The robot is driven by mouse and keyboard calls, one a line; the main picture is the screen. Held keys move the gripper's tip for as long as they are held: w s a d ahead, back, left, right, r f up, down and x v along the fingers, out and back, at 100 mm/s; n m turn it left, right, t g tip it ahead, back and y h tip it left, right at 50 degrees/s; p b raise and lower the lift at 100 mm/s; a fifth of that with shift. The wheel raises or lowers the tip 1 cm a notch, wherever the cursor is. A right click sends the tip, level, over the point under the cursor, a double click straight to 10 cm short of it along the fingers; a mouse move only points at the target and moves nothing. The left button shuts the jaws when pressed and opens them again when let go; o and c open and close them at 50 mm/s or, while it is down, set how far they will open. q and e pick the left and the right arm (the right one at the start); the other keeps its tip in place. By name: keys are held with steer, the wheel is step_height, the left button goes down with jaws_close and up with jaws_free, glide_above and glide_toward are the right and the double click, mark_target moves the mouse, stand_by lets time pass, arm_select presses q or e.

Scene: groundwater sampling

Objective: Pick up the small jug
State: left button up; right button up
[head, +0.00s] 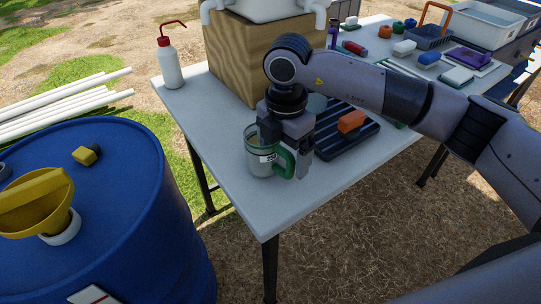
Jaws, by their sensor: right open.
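The small jug (260,158) stands upright near the front left edge of the white table (236,202). It is a clear, greyish cup with a green handle (285,160) on its right side. My right gripper (283,155) is directly over the jug and points down. It is open, with its fingers low around the handle side; I cannot tell whether they touch it. The gripper hides part of the jug's rim. My left gripper is not in view.
A dark ribbed tray (338,168) with an orange block (351,121) lies right of the jug. A wooden box (238,62) stands behind. A wash bottle (170,66) is at the back left. A blue drum (135,215) with a yellow funnel (38,203) stands left of the table.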

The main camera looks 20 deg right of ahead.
steer(key=c, duration=1.3)
steer(key=shift+r, duration=0.1)
